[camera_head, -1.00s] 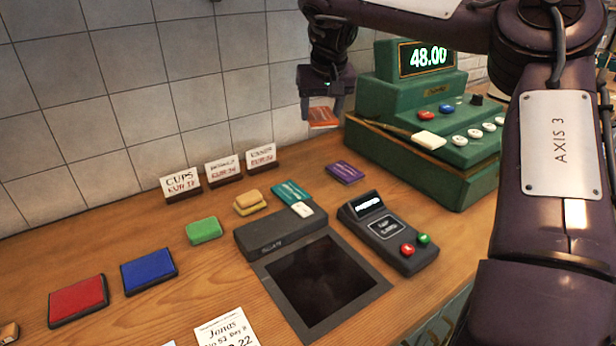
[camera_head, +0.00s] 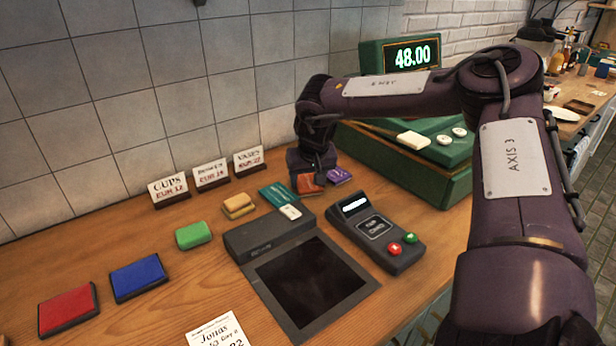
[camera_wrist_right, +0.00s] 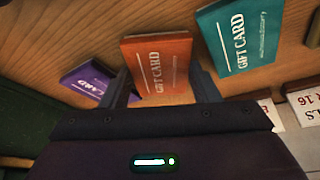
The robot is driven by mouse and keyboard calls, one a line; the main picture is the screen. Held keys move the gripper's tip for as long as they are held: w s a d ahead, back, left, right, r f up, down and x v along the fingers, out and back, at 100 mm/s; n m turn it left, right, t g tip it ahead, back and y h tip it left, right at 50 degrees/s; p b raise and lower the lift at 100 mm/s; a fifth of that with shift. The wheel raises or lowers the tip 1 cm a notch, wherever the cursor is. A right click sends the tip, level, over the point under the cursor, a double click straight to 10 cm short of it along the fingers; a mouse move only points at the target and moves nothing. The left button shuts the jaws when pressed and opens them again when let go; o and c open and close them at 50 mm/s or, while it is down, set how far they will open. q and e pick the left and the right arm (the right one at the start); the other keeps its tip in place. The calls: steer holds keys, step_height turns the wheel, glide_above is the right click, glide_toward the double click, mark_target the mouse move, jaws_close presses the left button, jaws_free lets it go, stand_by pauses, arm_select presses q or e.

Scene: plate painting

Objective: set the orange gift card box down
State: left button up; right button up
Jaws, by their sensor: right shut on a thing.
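The orange gift card box (camera_head: 308,184) is in my right gripper (camera_head: 312,175), low at the counter between the teal and purple gift card boxes. In the right wrist view the orange box (camera_wrist_right: 157,62) sits between the two fingers, its "GIFT CARD" face showing. I cannot tell whether its underside touches the wood. The teal gift card box (camera_head: 277,194) lies to its left in the head view, with a white piece at its near end. The purple gift card box (camera_head: 339,175) lies to its right. My left gripper is not in view.
The green cash register (camera_head: 420,160) stands to the right, close to my right arm. The card terminal (camera_head: 376,234) and a black-screened device (camera_head: 310,282) lie in front. Price signs (camera_head: 210,174) stand along the tiled wall. Sponge-like blocks and red and blue pads lie left.

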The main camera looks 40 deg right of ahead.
steer(key=shift+f, duration=0.1)
steer(key=shift+f+b, duration=0.2)
steer(key=shift+b, duration=0.15)
steer(key=o, duration=1)
steer(key=shift+r, duration=0.1)
steer(key=shift+c, duration=0.2)
steer(key=shift+a+r+p, duration=0.1)
steer(key=shift+r+p, duration=0.2)
steer(key=shift+r, duration=0.1)
steer(key=b+v, duration=0.1)
steer(key=v, duration=1)
steer(key=shift+s+r, duration=0.2)
steer(key=shift+f, duration=0.1)
